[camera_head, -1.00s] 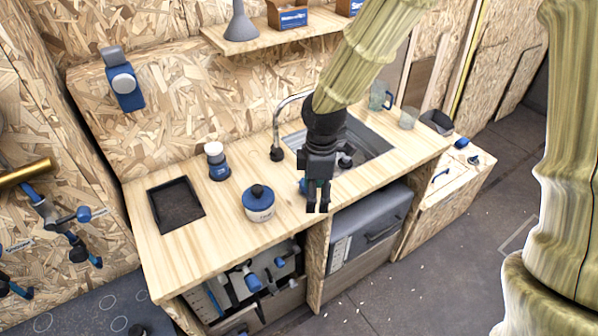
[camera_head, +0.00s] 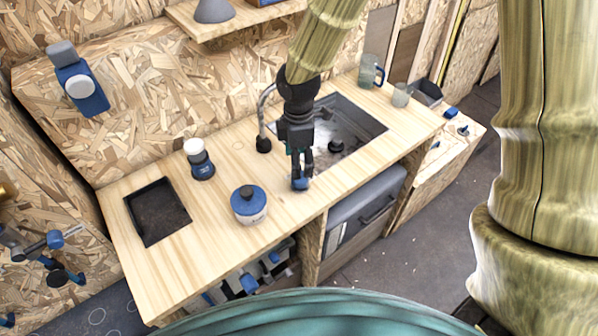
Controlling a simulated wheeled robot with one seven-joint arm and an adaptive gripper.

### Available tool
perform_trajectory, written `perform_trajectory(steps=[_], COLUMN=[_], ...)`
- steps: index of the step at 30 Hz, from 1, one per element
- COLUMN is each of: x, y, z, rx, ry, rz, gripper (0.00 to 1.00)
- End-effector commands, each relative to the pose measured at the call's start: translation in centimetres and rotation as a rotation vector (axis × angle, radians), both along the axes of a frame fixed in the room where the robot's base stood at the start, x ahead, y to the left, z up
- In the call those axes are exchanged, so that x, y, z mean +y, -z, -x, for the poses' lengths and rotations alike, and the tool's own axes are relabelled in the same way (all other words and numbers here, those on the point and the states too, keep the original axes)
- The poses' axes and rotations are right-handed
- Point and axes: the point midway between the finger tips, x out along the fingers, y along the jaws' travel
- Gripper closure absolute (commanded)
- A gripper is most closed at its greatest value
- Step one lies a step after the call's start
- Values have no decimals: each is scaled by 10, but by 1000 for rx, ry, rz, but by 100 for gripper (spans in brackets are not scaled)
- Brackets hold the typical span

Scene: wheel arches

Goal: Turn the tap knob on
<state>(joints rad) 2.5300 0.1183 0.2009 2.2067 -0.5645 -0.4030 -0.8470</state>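The tap has a thin grey curved spout (camera_head: 263,105) and a dark round base (camera_head: 263,145) on the counter at the left edge of the sink. My gripper (camera_head: 300,178) points down over the counter, in front of the tap and at the sink's near left corner. A small blue piece (camera_head: 300,184) shows at its fingertips; I cannot tell whether it is touched or only behind them. The gap between the fingers is unclear. No part is plainly the tap knob; my gripper and arm hide some of the area. I see no water running.
The sink basin (camera_head: 372,131) holds a small black round piece (camera_head: 335,146). A blue and white pot (camera_head: 248,206) and a white-topped jar (camera_head: 199,158) stand left of my gripper.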

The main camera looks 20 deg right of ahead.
Motion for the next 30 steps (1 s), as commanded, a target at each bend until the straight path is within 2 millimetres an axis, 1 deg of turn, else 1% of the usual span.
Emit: perform_trajectory(steps=[9, 15, 21, 30], x=[-1, -2, -2, -2], y=[37, 54, 62, 63], z=[2, 1, 1, 1], rx=[3, 2, 0, 0], ry=[1, 3, 3, 4], rz=[2, 0, 0, 0], gripper=[37, 37, 37, 37])
